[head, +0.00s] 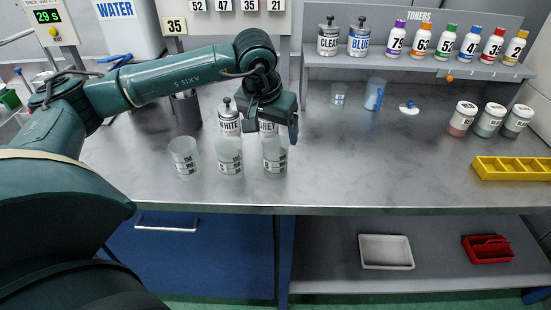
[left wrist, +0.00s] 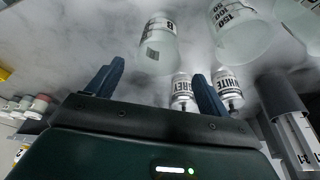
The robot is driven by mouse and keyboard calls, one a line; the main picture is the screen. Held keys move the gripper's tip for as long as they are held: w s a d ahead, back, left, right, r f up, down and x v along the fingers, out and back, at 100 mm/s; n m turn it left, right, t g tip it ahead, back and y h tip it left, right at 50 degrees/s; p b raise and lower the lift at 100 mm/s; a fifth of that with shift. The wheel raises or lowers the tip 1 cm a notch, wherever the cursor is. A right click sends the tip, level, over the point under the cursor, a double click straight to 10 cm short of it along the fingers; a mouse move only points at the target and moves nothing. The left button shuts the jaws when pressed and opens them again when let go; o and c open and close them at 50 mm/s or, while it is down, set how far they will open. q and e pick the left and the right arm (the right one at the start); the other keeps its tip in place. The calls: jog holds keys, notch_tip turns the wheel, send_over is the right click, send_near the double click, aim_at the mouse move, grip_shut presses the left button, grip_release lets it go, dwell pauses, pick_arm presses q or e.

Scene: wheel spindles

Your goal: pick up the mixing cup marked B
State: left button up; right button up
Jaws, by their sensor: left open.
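The mixing cup marked B (left wrist: 158,45) is a frosted, translucent cup with black markings, in the upper middle of the left wrist view. By its place before the GREY can, it is the rightmost cup (head: 274,158) of three in a row on the bench in the head view, where its letter is not readable. My left gripper (head: 272,122) hangs above and behind that cup, jaws open and empty. In the left wrist view its two fingers (left wrist: 156,82) are spread apart, with the cup beyond them, not between them.
Two other mixing cups (head: 230,159) (head: 185,158) stand to the left. The WHITE can (head: 229,121) and GREY can (left wrist: 182,92) stand close behind the cups. A yellow tray (head: 513,168) and several jars are at the right. The middle of the bench is clear.

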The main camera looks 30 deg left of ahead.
aim_at(277, 155)
pick_arm(q)
jog(key=x, duration=0.3)
jog(key=shift+w+f, duration=0.1)
jog(key=shift+f, duration=0.2)
jog(key=shift+s+p+x, duration=0.2)
jog(key=shift+p+x, duration=0.15)
jog(key=shift+x, duration=1)
jog(key=shift+s+p+x, duration=0.25)
jog(key=shift+p+x, duration=0.1)
jog(key=shift+x, duration=1.05)
jog(key=shift+d+f, duration=0.15)
jog(key=shift+d, duration=0.05)
jog(key=shift+c, duration=0.2)
